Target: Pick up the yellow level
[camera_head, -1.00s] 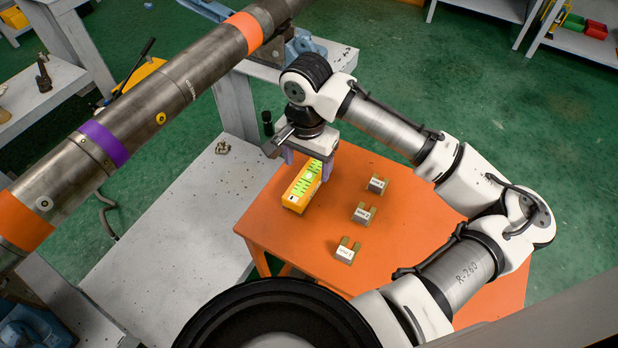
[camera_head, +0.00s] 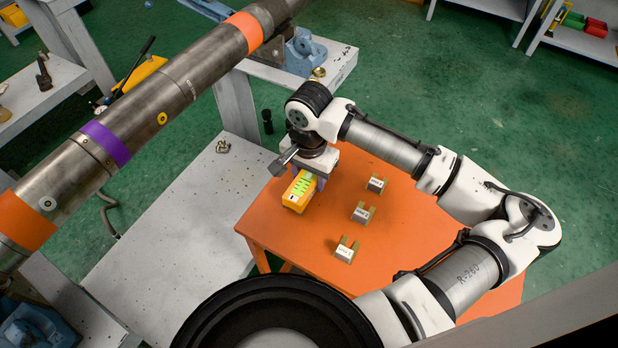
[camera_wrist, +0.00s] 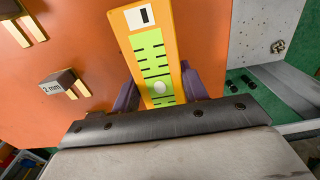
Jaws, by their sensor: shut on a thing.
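The yellow level (camera_head: 296,199) has a green scaled face and lies on the orange table (camera_head: 395,215), near its left edge in the head view. My gripper (camera_head: 308,180) is over the far end of the level, pointing down, and hides that end. In the wrist view the level (camera_wrist: 150,40) runs up between the two purple fingers of my gripper (camera_wrist: 160,90), one at each long side. The fingers are shut on it. I cannot tell whether it has left the table top.
Several small grey blocks with brass prongs stand right of the level, such as the near block (camera_head: 345,253). A large steel pipe (camera_head: 150,110) with colored bands crosses the upper left. A pale bench (camera_head: 180,210) adjoins the table. The table's right part is clear.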

